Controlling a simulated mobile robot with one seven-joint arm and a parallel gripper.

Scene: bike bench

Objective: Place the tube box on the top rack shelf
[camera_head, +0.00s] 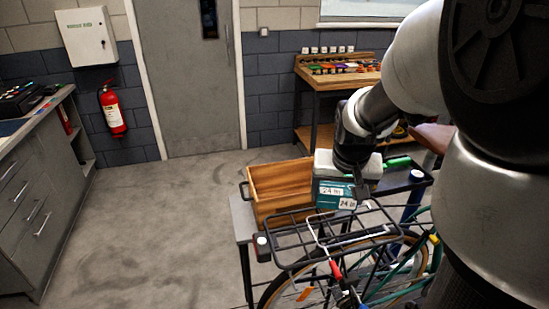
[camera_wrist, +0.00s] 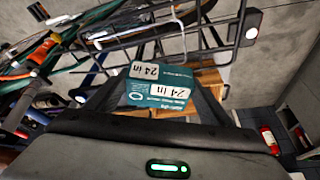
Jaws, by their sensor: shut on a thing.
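The tube box (camera_head: 335,195) is a small teal box with white "24 in" labels. It also shows in the wrist view (camera_wrist: 160,88), between my fingers. My gripper (camera_head: 352,190) is shut on it and holds it beside the wooden crate and above the bike's rear rack (camera_head: 300,222). I cannot tell whether the box touches anything below. Which shelf is the top rack shelf is unclear; a wooden shelf unit with small coloured items (camera_head: 340,68) stands at the back wall.
The open wooden crate (camera_head: 275,185) sits on a grey bench, left of the box. The bicycle with its wheel (camera_head: 330,280) stands in front. Grey drawers (camera_head: 35,215) line the left side. A fire extinguisher (camera_head: 112,110) hangs on the wall. The floor at left centre is clear.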

